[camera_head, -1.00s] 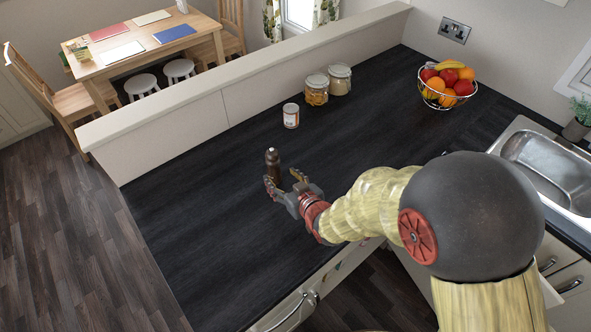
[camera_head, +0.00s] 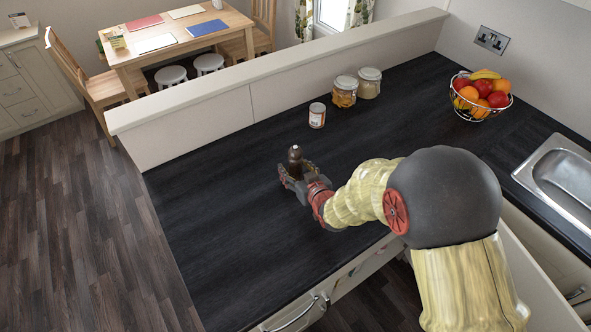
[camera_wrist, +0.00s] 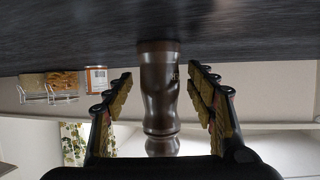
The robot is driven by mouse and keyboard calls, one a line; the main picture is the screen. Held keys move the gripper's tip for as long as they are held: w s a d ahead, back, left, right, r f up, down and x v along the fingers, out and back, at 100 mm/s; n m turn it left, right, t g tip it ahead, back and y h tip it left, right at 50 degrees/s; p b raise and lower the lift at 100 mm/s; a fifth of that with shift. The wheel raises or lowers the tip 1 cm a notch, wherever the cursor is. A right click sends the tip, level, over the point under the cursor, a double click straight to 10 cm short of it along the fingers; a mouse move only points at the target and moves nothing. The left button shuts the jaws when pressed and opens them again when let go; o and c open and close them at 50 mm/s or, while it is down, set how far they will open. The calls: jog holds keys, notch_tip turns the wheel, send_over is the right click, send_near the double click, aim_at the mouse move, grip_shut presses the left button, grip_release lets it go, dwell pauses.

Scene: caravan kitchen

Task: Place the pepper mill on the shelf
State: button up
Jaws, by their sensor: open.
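The pepper mill (camera_head: 295,157) is dark brown and stands upright on the black countertop. In the wrist view the pepper mill (camera_wrist: 160,95) appears upside down, between the two fingers. My gripper (camera_head: 293,178) is open around the mill, with a finger on either side. In the wrist view my gripper (camera_wrist: 163,105) shows a gap on both sides of the mill. The fingers and palm hide the mill's lower part in the head view. I cannot make out the shelf in these frames.
A labelled can (camera_head: 317,116) and two glass jars (camera_head: 344,92) stand behind the mill. A low partition (camera_head: 210,104) borders the far side. The left of the countertop (camera_head: 215,220) is clear.

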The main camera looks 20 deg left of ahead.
aim_at(298, 165)
jog(key=shift+c, duration=0.8)
grip_shut()
jog(key=shift+r, duration=0.1)
jog(key=shift+r, duration=0.45)
notch_tip(298, 165, up, 2)
jog(key=shift+r+p, duration=0.25)
jog(key=shift+p, duration=0.3)
jog(key=s+d+r, duration=0.1)
jog(key=r, duration=0.1)
jog(key=s+d+r+p, duration=0.1)
jog(key=s+r, duration=0.1)
jog(key=s+d+r, duration=0.1)
jog(key=r, duration=0.1)
jog(key=shift+s+d+r+p, duration=0.15)
jog(key=shift+s+r+p, duration=0.1)
jog(key=shift+s+p, duration=0.1)
jog(key=p+v, duration=0.1)
jog(key=v, duration=0.7)
jog(key=shift+s, duration=0.6)
